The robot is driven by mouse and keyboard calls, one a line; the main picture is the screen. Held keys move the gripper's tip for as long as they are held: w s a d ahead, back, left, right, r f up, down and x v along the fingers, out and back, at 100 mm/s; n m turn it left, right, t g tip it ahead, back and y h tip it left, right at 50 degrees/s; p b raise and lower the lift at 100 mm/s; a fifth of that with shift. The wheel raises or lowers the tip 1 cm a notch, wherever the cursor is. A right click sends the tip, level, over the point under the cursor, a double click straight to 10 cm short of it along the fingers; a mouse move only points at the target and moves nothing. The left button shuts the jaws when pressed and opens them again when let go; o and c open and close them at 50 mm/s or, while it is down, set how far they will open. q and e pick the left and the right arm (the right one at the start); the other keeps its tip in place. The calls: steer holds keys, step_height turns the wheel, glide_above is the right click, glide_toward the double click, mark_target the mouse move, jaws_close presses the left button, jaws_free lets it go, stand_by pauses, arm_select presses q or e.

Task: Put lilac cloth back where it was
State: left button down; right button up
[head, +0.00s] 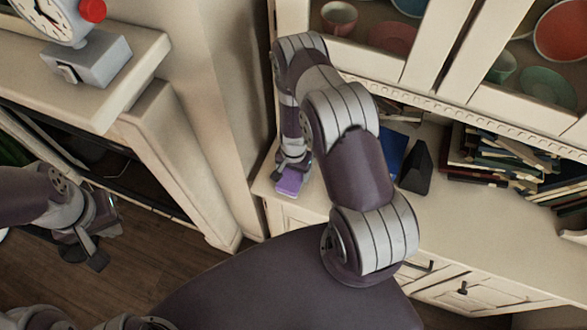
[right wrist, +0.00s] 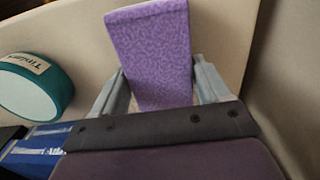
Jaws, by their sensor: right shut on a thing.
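The lilac cloth (head: 290,183) is a small purple block-like piece at the left end of the cabinet top. In the right wrist view the lilac cloth (right wrist: 150,45) shows a mottled pattern and sits between the two fingers. My right gripper (head: 292,168) is shut on it, close over the cabinet top; whether the cloth touches the surface I cannot tell. My left gripper (head: 92,245) hangs at the lower left, over the floor and away from the cloth. Its fingers look spread, with nothing seen between them.
The cabinet top (head: 455,225) holds a blue book (head: 392,152), a dark wedge-shaped thing (head: 417,168) and stacked books (head: 500,160). A teal round container (right wrist: 38,85) stands beside the gripper in the right wrist view.

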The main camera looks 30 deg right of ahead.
steer(key=shift+f, duration=0.1)
steer(key=o, duration=1.2)
steer(key=shift+c, duration=0.2)
step_height(320, 180, up, 12)
steer(key=r+p, duration=0.1)
steer(key=p, duration=0.3)
step_height(320, 180, up, 8)
steer(key=r+n, duration=0.1)
steer(key=n, duration=0.2)
glide_above(287, 171)
steer(key=s+a+r+n+t, duration=0.1)
steer(key=s+a+r+n, duration=0.1)
steer(key=s+r+n, duration=0.35)
steer(key=s+a+r+n+t, duration=0.1)
steer(key=s+a+r+n, duration=0.1)
steer(key=s+r, duration=0.65)
steer(key=w+f+b, duration=0.3)
steer(key=f+b, duration=0.5)
steer(key=b, duration=0.2)
steer(key=shift+w+a+f, duration=0.15)
steer(key=shift+w, duration=0.15)
